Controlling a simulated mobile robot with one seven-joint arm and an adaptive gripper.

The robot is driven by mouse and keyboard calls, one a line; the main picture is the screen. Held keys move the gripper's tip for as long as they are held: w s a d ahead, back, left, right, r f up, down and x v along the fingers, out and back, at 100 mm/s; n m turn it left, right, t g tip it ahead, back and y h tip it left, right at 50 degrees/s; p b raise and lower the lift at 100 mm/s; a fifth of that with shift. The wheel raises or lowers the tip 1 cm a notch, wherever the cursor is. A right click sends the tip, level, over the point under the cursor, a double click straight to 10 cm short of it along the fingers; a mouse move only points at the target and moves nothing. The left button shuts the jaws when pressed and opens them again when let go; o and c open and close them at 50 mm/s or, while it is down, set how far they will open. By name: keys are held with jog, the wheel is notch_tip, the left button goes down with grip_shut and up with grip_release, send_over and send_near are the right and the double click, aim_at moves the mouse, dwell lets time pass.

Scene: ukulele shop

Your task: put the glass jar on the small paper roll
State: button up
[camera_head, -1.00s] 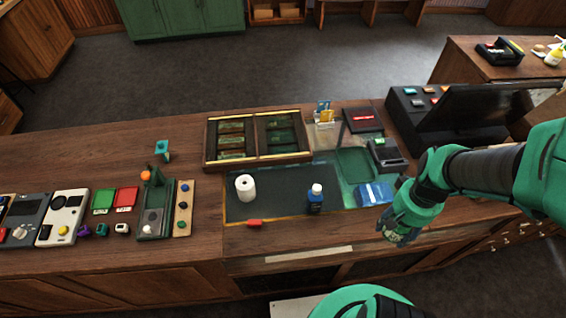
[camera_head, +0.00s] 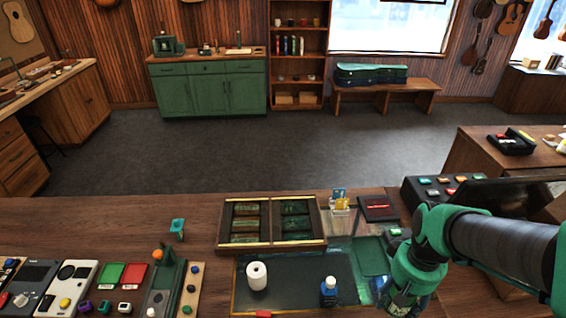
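The small paper roll (camera_head: 257,276) is white and stands upright on the dark mat (camera_head: 300,270) on the wooden counter, in the head view. My gripper (camera_head: 397,300) hangs at the lower right, to the right of the roll and apart from it. It is dark and small here, partly behind my arm's green wrist, so its fingers and anything between them cannot be made out. I cannot clearly identify the glass jar.
A blue bottle with a white cap (camera_head: 329,291) stands between the roll and my gripper. A framed wooden tray (camera_head: 271,245) lies behind the mat. A card holder (camera_head: 341,203) stands at back right. Several small devices line the counter's left.

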jog(key=w+a+n+p, duration=0.25)
jog(key=a+n, duration=0.45)
jog(key=a, duration=0.7)
jog(key=w+a+n+p, duration=0.25)
jog(key=a+n, duration=0.35)
jog(key=a, duration=0.9)
jog(key=f, duration=0.5)
jog(key=shift+d+f+b, duration=0.2)
jog(key=shift+d+b, duration=0.15)
jog(key=shift+b, duration=0.05)
send_over(256, 270)
jog(key=shift+f+p, duration=0.4)
jog(key=shift+f, duration=0.3)
jog(key=shift+f, duration=1.75)
jog(key=shift+f, duration=0.15)
